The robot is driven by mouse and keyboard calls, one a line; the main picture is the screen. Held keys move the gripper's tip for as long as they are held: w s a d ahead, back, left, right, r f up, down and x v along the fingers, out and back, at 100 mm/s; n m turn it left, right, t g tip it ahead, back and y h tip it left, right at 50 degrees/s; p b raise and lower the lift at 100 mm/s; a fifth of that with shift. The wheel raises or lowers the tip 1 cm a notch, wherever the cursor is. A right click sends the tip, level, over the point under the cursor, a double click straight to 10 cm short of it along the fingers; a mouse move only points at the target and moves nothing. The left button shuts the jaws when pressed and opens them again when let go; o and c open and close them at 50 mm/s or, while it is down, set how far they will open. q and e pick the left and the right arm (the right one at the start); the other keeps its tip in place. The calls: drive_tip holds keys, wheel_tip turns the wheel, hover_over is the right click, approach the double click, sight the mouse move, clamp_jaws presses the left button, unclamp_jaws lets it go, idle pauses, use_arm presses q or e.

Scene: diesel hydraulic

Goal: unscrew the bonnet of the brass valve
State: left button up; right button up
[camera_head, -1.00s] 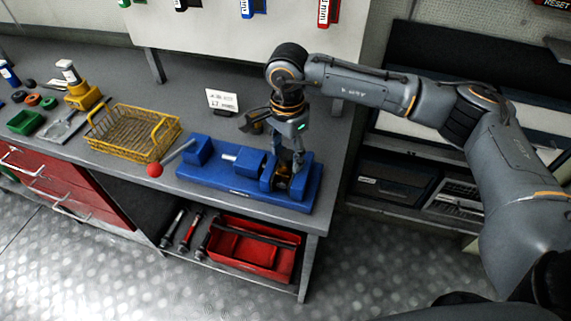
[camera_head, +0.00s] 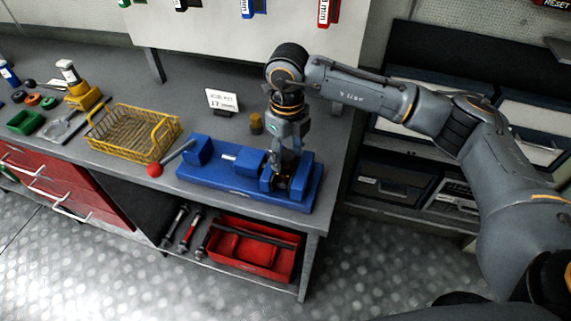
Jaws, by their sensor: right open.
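A blue vise (camera_head: 212,182) lies along the front of the workbench, with its jaws at the right end. The brass valve (camera_head: 283,184) sits in the vise jaws, small and dark, mostly hidden by the vise and my fingers. My right gripper (camera_head: 287,173) points straight down over the valve from above. Its fingers are open and straddle the valve's top; I cannot tell whether they touch it. The bonnet cannot be made out separately. My left gripper is not in view.
A small brass-coloured cylinder (camera_head: 256,123) stands behind the vise, near a white sign (camera_head: 222,101). A yellow wire basket (camera_head: 130,134) is left of the vise, whose red-knobbed handle (camera_head: 155,170) sticks out. A red tray (camera_head: 252,250) sits on the shelf below.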

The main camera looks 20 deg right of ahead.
sight(287, 155)
drive_tip(key=m, duration=0.7)
drive_tip(key=c, duration=0.9)
drive_tip(key=n, duration=0.6)
drive_tip(key=shift+n, duration=0.4)
drive_tip(key=n, duration=0.7)
drive_tip(key=shift+n, duration=0.4)
drive_tip(key=shift+r, duration=0.1)
drive_tip(key=shift+r+p, duration=0.6)
drive_tip(key=shift+r, duration=0.7)
drive_tip(key=shift+r+p, duration=0.65)
drive_tip(key=shift+r, duration=1.2)
